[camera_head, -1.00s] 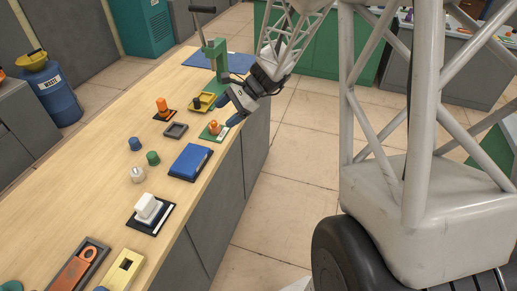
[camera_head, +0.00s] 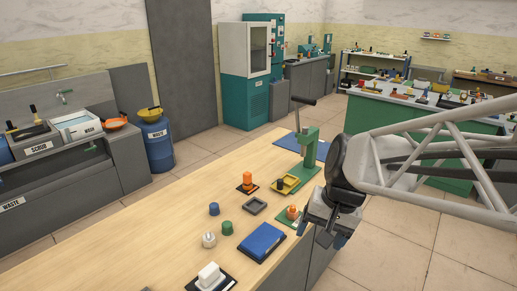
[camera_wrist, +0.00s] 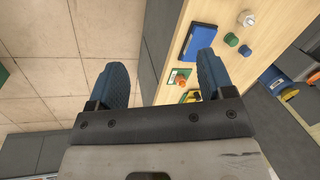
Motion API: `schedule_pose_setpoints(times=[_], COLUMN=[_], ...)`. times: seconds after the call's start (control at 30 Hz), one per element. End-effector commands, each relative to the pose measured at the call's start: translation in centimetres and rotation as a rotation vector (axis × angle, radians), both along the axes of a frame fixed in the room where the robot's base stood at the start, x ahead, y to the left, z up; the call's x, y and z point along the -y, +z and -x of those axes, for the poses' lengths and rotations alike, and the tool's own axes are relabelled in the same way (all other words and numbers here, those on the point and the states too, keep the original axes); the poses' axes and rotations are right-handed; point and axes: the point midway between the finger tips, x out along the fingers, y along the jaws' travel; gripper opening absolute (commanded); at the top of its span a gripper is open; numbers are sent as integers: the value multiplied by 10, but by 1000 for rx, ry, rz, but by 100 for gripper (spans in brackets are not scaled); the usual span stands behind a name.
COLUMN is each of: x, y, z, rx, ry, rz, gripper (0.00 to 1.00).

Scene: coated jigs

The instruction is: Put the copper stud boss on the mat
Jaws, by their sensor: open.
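A short orange-copper piece (camera_head: 292,211), which looks like the copper stud boss, stands on a small green card near the table's right edge. It also shows in the wrist view (camera_wrist: 181,79), between my fingers in the picture but farther off. My gripper (camera_head: 332,240) is open and empty, just beyond the table's right edge and apart from the piece. In the wrist view, the blue fingers of my gripper (camera_wrist: 163,76) are spread wide. A flat blue mat (camera_head: 284,146) lies at the table's far end, partly hidden by the green press.
The green lever press (camera_head: 309,150) stands between the piece and the blue mat. A brighter orange knob (camera_head: 247,179), yellow tray (camera_head: 288,184), grey square tray (camera_head: 255,205) and blue block (camera_head: 261,241) are nearby. The table's left side is clear.

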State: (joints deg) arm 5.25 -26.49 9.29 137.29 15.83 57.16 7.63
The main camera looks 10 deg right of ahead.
Motion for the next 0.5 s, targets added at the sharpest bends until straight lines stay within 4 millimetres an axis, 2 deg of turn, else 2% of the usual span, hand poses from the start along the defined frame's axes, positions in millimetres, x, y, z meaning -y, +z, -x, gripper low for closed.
schedule_pose_setpoints(times=[0.03,0.2,0.33,0.5], x=[-1,3,7,9], y=[4,12,16,18], z=[12,45,64,76], rx=[25,102,144,176], ry=[43,175,252,308], rz=[34,152,224,276], gripper=[75,75,75,75])
